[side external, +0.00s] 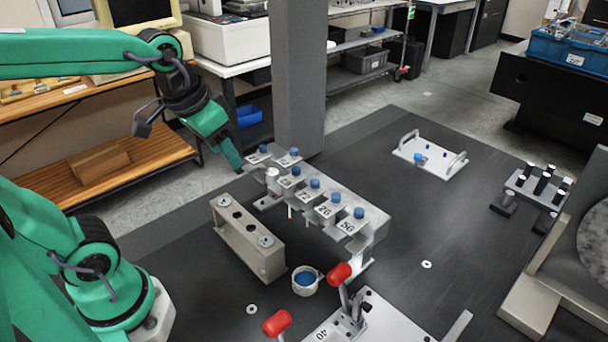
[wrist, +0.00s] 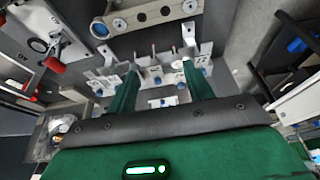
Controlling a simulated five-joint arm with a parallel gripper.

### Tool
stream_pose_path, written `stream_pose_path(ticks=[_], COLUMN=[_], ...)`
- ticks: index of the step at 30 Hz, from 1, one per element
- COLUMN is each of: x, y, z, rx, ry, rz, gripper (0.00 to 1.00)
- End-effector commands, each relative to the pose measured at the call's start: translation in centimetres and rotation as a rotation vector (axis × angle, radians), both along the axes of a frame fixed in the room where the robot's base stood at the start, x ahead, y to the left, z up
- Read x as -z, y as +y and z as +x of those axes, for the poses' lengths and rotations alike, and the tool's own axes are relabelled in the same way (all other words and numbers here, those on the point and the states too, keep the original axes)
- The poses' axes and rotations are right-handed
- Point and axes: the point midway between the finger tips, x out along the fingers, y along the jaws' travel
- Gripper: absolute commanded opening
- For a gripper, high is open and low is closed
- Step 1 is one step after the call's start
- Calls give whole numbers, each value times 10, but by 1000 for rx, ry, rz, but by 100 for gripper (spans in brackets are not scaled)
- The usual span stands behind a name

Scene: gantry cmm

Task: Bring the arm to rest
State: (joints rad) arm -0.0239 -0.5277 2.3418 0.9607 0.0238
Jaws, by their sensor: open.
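My gripper (side external: 222,158) hangs at the end of my green arm, above and behind the left end of the grey numbered rack (side external: 343,200) in the side view. Its fingers point down. In the wrist view my gripper (wrist: 159,70) shows two green fingers spread apart, with nothing held between them. The rack (wrist: 205,48) lies beyond the fingertips there. My gripper looks clear of the rack, though the exact gap cannot be told. Several blue-topped parts, one of them a blue knob (side external: 359,213), sit on the rack.
A grey column (side external: 299,75) stands close to the right of my gripper. A beige block with holes (side external: 247,238), a blue-filled cup (side external: 306,280) and red-handled clamps (side external: 340,273) are in front. A white handled tray (side external: 430,158) lies behind.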

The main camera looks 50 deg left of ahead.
Motion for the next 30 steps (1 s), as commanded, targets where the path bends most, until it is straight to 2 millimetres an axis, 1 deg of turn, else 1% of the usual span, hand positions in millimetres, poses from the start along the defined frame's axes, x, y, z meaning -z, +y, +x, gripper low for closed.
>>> stream_pose_path(ticks=[1, 3, 6, 10, 15, 30], x=[0, 1, 4, 6, 8, 8], y=[-1, -3, -4, -6, -6, -6], z=[-8, -17, -27, -35, -39, -39], rx=[1, 2, 2, 3, 2, 2], ry=[-24, -52, -83, -112, -125, -125], rz=[-1, -3, -5, -7, -9, -9], gripper=[51, 51, 51, 51, 51, 51])
